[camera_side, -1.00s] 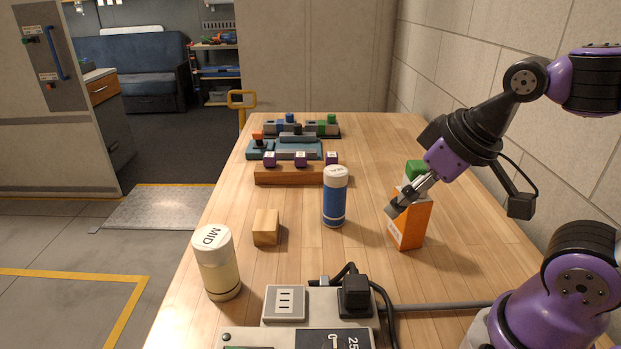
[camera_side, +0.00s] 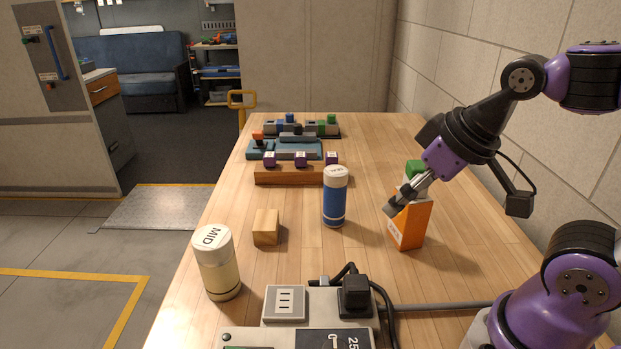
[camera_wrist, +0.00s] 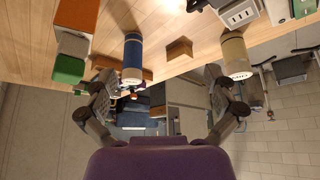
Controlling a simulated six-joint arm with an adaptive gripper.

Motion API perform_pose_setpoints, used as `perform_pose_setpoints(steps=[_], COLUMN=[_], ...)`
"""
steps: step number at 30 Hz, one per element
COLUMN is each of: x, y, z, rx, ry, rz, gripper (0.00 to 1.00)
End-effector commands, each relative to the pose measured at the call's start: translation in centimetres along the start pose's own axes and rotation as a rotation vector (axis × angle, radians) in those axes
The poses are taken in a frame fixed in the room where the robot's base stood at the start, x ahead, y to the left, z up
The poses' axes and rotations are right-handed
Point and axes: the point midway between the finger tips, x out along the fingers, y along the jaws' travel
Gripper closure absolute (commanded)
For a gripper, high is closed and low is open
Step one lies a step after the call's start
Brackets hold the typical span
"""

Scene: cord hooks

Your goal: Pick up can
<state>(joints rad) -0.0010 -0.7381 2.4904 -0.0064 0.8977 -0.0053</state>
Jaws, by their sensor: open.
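Two can-like cylinders stand upright on the wooden table. The blue can (camera_side: 334,203) with a white lid is near the middle, left of the orange carton. The cream can (camera_side: 219,270), its white lid marked MID, stands at the front left. Both also show in the wrist view, the blue can (camera_wrist: 132,52) at centre left and the cream can (camera_wrist: 235,58) at right. My gripper (camera_side: 402,197) is above the table in front of the carton's upper part, right of the blue can and apart from it. In the wrist view my gripper (camera_wrist: 165,88) has its fingers wide apart, with nothing held.
The orange carton (camera_side: 410,226) with a green top (camera_side: 415,167) stands close to my gripper; whether they touch is unclear. A wooden block (camera_side: 266,227) sits between the cans. A power strip with a black plug (camera_side: 356,296) is in front. A wooden hook rail (camera_side: 289,174) lies behind.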

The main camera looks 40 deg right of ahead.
Motion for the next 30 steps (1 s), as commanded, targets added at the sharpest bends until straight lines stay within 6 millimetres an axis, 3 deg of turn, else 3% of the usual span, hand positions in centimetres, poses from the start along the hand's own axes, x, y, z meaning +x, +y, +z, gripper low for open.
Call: perform_pose_setpoints(steps=[4,7,12,15,21,30], x=[0.5,1.7,5.2,7.5,10.3,14.2], y=[-1.6,-3.8,-8.6,-11.1,-14.2,-16.4], z=[-2.7,-6.0,-11.1,-12.9,-14.3,-13.9], rx=[-0.118,-0.270,-0.547,-0.676,-0.817,-0.840], ry=[-0.007,-0.007,0.014,0.034,0.067,0.072], rz=[-0.053,-0.128,-0.288,-0.373,-0.478,-0.497], gripper=[0.00,0.00,0.00,0.00,0.00,0.00])
